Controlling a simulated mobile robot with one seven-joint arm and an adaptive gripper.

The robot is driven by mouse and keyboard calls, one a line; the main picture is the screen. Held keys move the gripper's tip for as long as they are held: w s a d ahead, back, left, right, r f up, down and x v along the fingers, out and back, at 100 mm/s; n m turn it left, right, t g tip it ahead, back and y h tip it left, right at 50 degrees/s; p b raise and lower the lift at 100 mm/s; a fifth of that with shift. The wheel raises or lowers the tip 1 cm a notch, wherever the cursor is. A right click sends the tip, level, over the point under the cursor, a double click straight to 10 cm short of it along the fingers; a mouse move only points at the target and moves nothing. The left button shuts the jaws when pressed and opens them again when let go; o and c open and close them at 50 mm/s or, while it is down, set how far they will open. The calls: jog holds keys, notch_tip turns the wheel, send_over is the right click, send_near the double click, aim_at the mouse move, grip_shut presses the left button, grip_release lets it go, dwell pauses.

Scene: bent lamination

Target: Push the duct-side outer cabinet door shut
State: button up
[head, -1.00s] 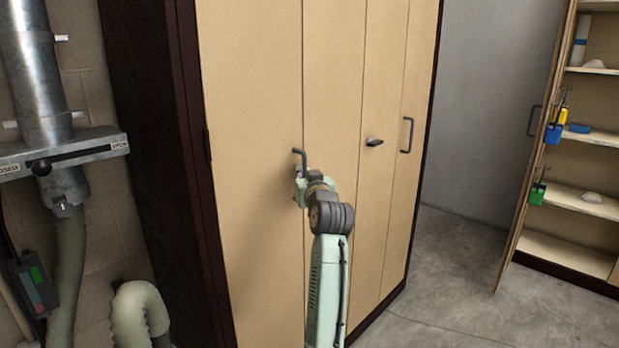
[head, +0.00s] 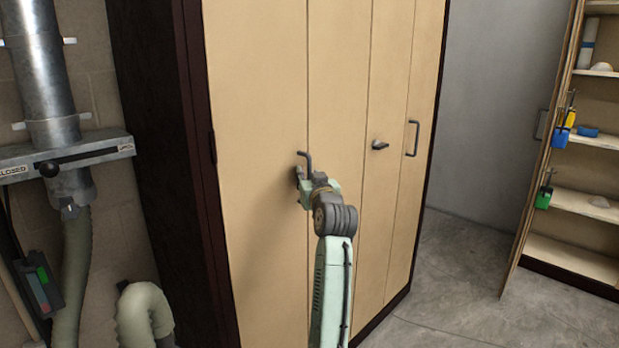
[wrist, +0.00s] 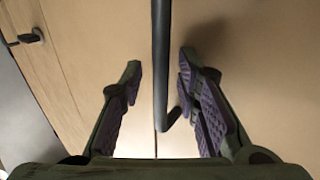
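The duct-side outer cabinet door (head: 258,120) is the tall, pale wood panel at the left of the cabinet front. It looks flush or nearly flush with the neighbouring panel (head: 337,90); I cannot tell if a small gap remains. A dark bar handle (head: 306,158) sits at the seam between them. My gripper (head: 301,177) is right at this handle, in front of the doors. In the wrist view my gripper (wrist: 163,75) is open, with the handle bar (wrist: 161,50) running between its two fingers. The fingers look apart from the bar; contact with the door surface is unclear.
A metal duct (head: 42,90) with a blast gate (head: 75,157) and flexible hose (head: 75,260) stands left of the cabinet. Further right are another handle (head: 412,138) and a latch (head: 379,145). An open shelf cabinet (head: 580,250) stands at far right, with clear concrete floor before it.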

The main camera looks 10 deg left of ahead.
jog(key=shift+a, duration=0.1)
jog(key=v, duration=1.2)
jog(key=shift+w, duration=0.1)
